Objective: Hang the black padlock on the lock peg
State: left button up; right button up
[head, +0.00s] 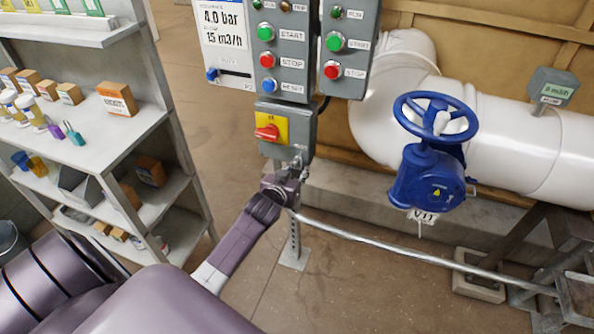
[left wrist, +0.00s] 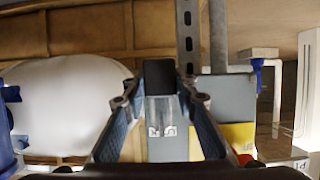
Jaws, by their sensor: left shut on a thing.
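The black padlock (left wrist: 158,76) shows in the left wrist view between the fingertips of my left gripper (left wrist: 160,88), with its pale shackle (left wrist: 160,112) over the grey switch box. In the head view my left gripper (head: 292,180) is shut just below the grey switch box (head: 302,133) with the red rotary handle (head: 267,132) on a yellow plate. The padlock is too small and partly covered to make out clearly there. I cannot pick out the lock peg, or tell whether the shackle touches it. My right gripper is not in view.
A blue valve wheel (head: 436,118) on a white pipe (head: 515,130) stands to the right. A metal rail (head: 400,250) runs low from the post to the right. A shelf (head: 105,140) with boxes and small padlocks stands at left.

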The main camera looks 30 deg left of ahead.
pick_arm(q)
jog(key=o, duration=1.2)
jog(key=shift+w+f, duration=0.1)
jog(key=shift+c, duration=0.2)
jog(key=v, duration=1.2)
jog(key=s+d+f+m+g+h, duration=0.15)
jog(key=s+f, duration=0.35)
jog(key=f, duration=0.6)
jog(key=s+d+f+g, duration=0.3)
jog(key=s+f, duration=0.2)
jog(key=f, duration=0.7)
jog(key=s+d+f+m+g+h, duration=0.1)
jog(key=s+d+f+g, duration=0.3)
jog(key=f, duration=0.7)
jog(key=s+d+f+m+g, duration=0.1)
jog(key=s+f, duration=0.4)
jog(key=s, duration=0.4)
jog(key=s+d+f+g, duration=0.1)
jog(key=s+f, duration=0.4)
jog(key=s, duration=0.5)
jog(key=s+d+f+m+g, duration=0.1)
jog(key=s+f, duration=0.5)
jog(key=s, duration=0.4)
jog(key=shift+s+d+m+g, duration=0.25)
jog(key=shift+m+g, duration=0.1)
